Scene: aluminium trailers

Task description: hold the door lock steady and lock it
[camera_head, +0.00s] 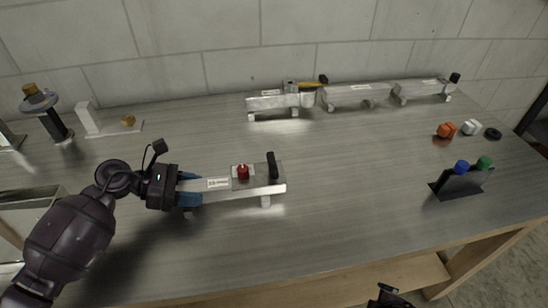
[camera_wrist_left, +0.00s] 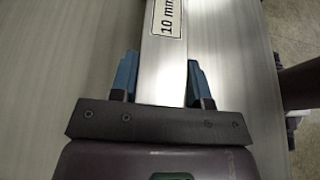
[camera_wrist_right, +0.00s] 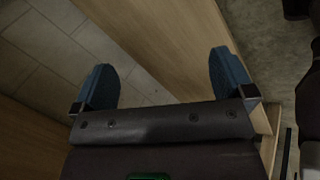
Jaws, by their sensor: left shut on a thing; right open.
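The door lock is an aluminium bar (camera_head: 215,190) on short feet, lying crosswise on the table in the head view. It carries a white label, a red knob (camera_head: 243,172) and an upright black lever (camera_head: 272,165) near its right end. My left gripper (camera_head: 187,190) is shut on the bar's left end. In the left wrist view its blue fingers (camera_wrist_left: 158,80) sit on either side of the bar (camera_wrist_left: 163,68), which bears a "10 mm" label. My right gripper (camera_wrist_right: 165,85) is open and empty, low beside the table's wooden side panels. Its arm barely shows at the head view's bottom edge.
Other aluminium fixtures (camera_head: 359,95) stand along the back. A black stand with blue and green knobs (camera_head: 461,181) is at the right, with orange, white and black pieces (camera_head: 446,130) behind it. A brass-topped post (camera_head: 45,112) stands at the left. The table front right of the bar is clear.

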